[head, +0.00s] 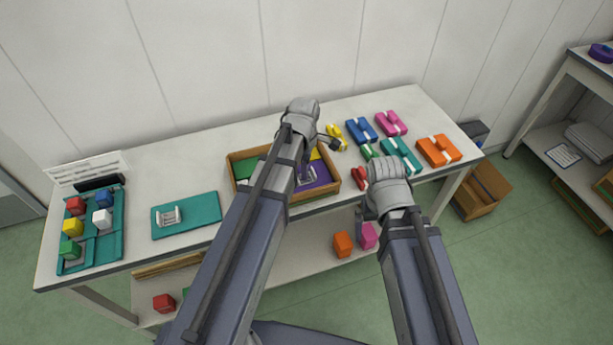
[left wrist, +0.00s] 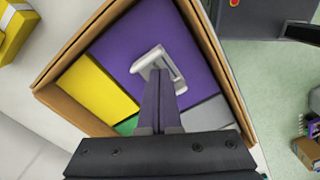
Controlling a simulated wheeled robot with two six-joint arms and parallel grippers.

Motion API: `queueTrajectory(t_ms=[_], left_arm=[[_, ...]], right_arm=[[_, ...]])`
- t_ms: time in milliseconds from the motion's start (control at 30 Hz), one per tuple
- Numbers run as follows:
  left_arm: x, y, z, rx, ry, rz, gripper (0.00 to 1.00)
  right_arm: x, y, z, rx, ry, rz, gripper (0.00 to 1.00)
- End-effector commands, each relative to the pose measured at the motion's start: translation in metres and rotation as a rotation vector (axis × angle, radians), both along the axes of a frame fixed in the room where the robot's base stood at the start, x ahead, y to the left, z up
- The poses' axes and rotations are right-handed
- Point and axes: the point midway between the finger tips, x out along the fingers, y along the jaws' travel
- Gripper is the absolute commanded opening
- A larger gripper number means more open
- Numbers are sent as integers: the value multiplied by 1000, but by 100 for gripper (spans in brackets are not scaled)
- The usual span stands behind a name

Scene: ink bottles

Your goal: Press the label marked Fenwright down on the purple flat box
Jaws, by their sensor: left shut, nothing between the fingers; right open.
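The purple flat box (head: 320,173) lies in a wooden tray on the table, and it fills much of the tray in the left wrist view (left wrist: 112,48). A small pale grey bracket-shaped piece (left wrist: 152,61) sits on the purple box; it also shows in the head view (head: 308,180). I cannot read the name Fenwright anywhere. My left gripper (left wrist: 160,82) is shut and empty, its fingertips over the purple box right at the grey piece; I cannot tell whether they touch. My right gripper (head: 366,210) is open, near the table's front edge, right of the tray.
The tray (head: 268,205) also holds green, yellow and grey boxes. Coloured boxes such as the orange one (head: 438,150) stand at the right. A teal mat (head: 200,208) bears a similar pale bracket (head: 168,217). A teal tray of blocks (head: 108,225) is at far left.

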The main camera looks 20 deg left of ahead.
Motion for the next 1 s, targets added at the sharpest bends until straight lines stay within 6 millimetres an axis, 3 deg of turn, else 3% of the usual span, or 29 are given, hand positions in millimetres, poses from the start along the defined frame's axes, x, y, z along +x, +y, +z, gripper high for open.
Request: queueTrajectory(t_ms=[567, 1000], left_arm=[[0, 0, 2, 0, 0, 0, 0], [0, 0, 34, 0, 0, 0, 0]], right_arm=[[0, 0, 2, 0, 0, 0, 100], [0, 0, 34, 0, 0, 0, 100]])
